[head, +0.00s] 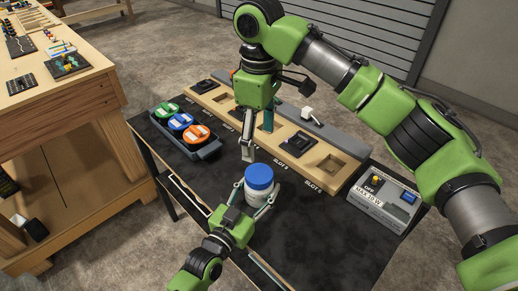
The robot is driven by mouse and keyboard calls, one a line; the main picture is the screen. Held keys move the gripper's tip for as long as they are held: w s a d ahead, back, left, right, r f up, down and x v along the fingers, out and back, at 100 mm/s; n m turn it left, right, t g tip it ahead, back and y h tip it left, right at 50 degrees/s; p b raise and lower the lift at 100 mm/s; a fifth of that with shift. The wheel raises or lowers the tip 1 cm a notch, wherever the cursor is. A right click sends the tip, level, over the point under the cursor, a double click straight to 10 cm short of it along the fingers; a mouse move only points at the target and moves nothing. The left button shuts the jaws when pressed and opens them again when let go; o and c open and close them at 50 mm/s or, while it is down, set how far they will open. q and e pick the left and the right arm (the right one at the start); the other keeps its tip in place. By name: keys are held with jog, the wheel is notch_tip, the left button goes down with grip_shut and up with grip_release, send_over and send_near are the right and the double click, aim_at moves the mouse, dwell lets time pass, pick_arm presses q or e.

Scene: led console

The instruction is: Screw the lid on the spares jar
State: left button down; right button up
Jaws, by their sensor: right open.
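The spares jar (257,198) is white and stands upright on the dark table, near its front edge. A blue lid (259,177) sits on top of the jar; I cannot tell how tightly it is seated. My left gripper (254,204) comes in from below in the picture, with its fingers on both sides of the jar, closed around its body. My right gripper (257,143) hangs above and behind the jar, pointing down. Its fingers are apart and empty, clear of the lid.
A wooden slot board (318,182) with small modules runs behind the jar. A tray (209,151) with green, blue and orange round pieces is at the left. A grey switch box (383,206) stands at the right. The dark tabletop (310,230) right of the jar is clear.

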dwell(0.3)
pick_arm(q)
jog(key=c, duration=0.8)
grip_release()
jog(key=shift+c, duration=0.2)
jog(key=v, duration=1.2)
